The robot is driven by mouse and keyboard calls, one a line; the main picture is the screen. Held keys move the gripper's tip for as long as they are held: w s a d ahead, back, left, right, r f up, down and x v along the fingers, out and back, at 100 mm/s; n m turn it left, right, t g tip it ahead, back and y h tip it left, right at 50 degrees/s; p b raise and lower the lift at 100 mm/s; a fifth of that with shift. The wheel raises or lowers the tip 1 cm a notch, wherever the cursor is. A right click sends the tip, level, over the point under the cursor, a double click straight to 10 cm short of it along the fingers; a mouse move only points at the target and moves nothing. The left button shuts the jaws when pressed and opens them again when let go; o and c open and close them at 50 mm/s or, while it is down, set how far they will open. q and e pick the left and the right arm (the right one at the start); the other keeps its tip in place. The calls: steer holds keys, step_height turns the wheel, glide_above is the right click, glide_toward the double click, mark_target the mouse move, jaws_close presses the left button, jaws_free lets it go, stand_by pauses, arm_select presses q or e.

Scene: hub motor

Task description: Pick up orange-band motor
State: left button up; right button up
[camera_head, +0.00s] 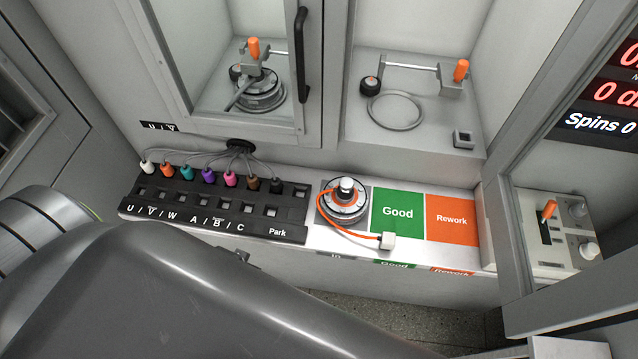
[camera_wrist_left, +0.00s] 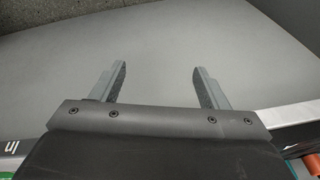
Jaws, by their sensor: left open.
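The orange-band motor (camera_head: 345,203) is a round silver hub with an orange ring and a white-topped shaft. It sits on a dark square pad on the white bench in the head view. Its orange cable runs right to a white connector (camera_head: 387,240), which rests at the lower edge of the green Good area. My left gripper (camera_wrist_left: 160,85) is open and empty in the left wrist view, with its two fingers spread over a plain grey surface. The motor does not show in that view. In the head view my large dark arm covers the lower left. My right gripper is not in view.
Left of the motor is a black terminal strip (camera_head: 215,217) with several coloured plugs. Right are the green Good pad (camera_head: 398,213) and orange Rework pad (camera_head: 452,218). Behind stand a glass door with a black handle (camera_head: 301,50) and a clamp fixture (camera_head: 400,110). A switch panel (camera_head: 552,235) is at right.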

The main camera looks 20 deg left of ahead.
arm_select(q)
steer(key=w+d+r+p, duration=0.1)
steer(key=w+r+p, duration=0.1)
steer(key=r, duration=0.6)
steer(key=w+d+r+p, duration=0.1)
steer(key=w+r+p, duration=0.1)
steer(key=r, duration=0.6)
step_height(320, 180, up, 14)
steer(key=n+g+h+p, duration=0.1)
steer(key=n+g+p, duration=0.2)
steer(key=n, duration=0.2)
glide_above(346, 182)
step_height(346, 182, down, 11)
steer(key=b, duration=0.3)
steer(key=shift+r, duration=0.1)
steer(key=shift+f+p, duration=0.4)
steer(key=shift+f, duration=2.6)
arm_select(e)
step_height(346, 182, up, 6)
